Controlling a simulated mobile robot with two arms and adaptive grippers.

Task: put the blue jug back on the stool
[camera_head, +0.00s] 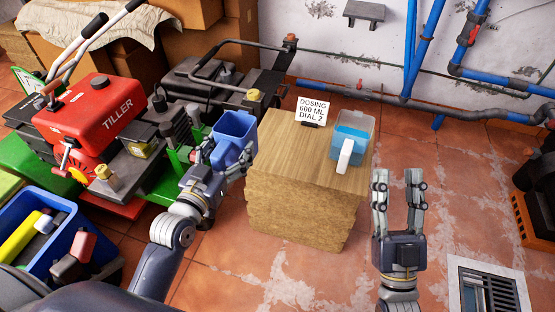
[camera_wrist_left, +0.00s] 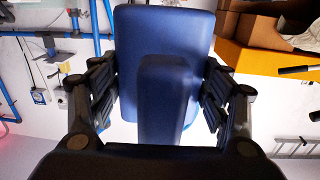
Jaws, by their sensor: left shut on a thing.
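The blue jug (camera_head: 234,130) is in my left gripper (camera_head: 222,165), left of the wooden block, and looks clear of it. In the left wrist view the jug (camera_wrist_left: 190,40) fills the middle, with its handle (camera_wrist_left: 165,100) between the fingers. I cannot see what is inside the jug. My right gripper (camera_head: 399,190) is open and empty, right of the block. A small dark stool-like piece (camera_head: 365,12) shows at the far wall; I cannot tell whether it is the stool.
The wooden block (camera_head: 300,215) bears a dosing sign (camera_head: 312,109) and a clear jug of blue liquid (camera_head: 353,138). A red tiller (camera_head: 90,110) and other machinery crowd the left. A blue crate (camera_head: 55,250) stands front left. A floor drain (camera_head: 487,293) is front right.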

